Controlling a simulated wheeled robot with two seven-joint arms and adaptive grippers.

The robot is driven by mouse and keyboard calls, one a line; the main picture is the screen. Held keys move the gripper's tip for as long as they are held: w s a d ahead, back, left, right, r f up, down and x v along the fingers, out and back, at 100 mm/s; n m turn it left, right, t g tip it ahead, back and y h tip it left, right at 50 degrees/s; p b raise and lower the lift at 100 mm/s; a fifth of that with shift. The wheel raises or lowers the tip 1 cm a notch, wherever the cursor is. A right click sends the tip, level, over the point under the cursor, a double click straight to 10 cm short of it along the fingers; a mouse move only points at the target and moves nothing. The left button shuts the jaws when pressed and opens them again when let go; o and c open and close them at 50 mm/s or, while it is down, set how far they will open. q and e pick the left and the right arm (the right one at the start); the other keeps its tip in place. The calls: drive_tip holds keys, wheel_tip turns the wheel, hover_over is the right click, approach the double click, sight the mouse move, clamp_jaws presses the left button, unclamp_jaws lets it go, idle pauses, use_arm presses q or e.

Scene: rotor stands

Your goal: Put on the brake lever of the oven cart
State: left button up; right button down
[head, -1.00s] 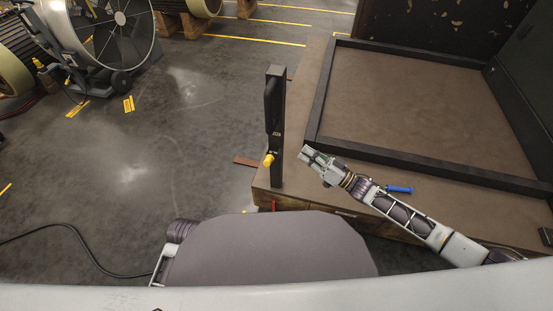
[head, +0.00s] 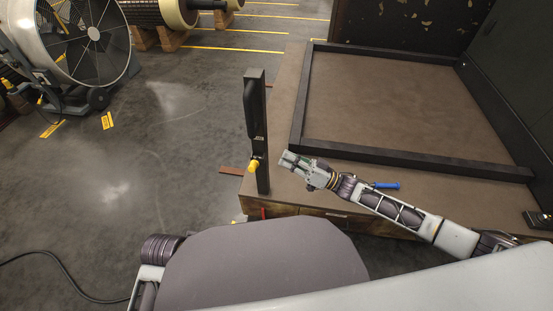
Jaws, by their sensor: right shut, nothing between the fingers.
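The oven cart (head: 284,120) has a flat brown top with a dark raised frame. A black upright post (head: 262,150) with a black handle stands at its left edge. A yellow-tipped lever (head: 254,166) sticks out low on the post, pointing down and left; I take it for the brake lever. A red part (head: 263,213) shows low at the cart's front corner. My right gripper (head: 283,160) is shut and empty, just right of the post and lever, apart from them. My left gripper is not in view.
A blue-handled tool (head: 385,185) lies on the cart top behind my right forearm. A large fan (head: 92,36) stands at the upper left. A black cable (head: 50,258) lies on the floor at lower left. The floor left of the post is clear.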

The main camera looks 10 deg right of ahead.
drive_tip(key=a, duration=0.1)
wheel_tip(320, 180, up, 2)
drive_tip(key=r+b, duration=0.1)
drive_tip(key=b, duration=0.1)
hover_over(255, 164)
drive_tip(key=w+d, duration=0.2)
drive_tip(key=d, duration=0.1)
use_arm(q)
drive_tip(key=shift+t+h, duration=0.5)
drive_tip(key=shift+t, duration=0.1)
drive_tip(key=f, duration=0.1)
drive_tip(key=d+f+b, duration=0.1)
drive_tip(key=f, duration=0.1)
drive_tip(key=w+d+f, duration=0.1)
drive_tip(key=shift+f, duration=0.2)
use_arm(e)
drive_tip(key=f, duration=0.1)
drive_tip(key=s+f, duration=0.1)
drive_tip(key=a+f, duration=0.1)
drive_tip(key=f, duration=0.1)
drive_tip(key=shift+s, duration=0.35)
drive_tip(key=shift+s+n, duration=0.1)
drive_tip(key=shift+n, duration=0.2)
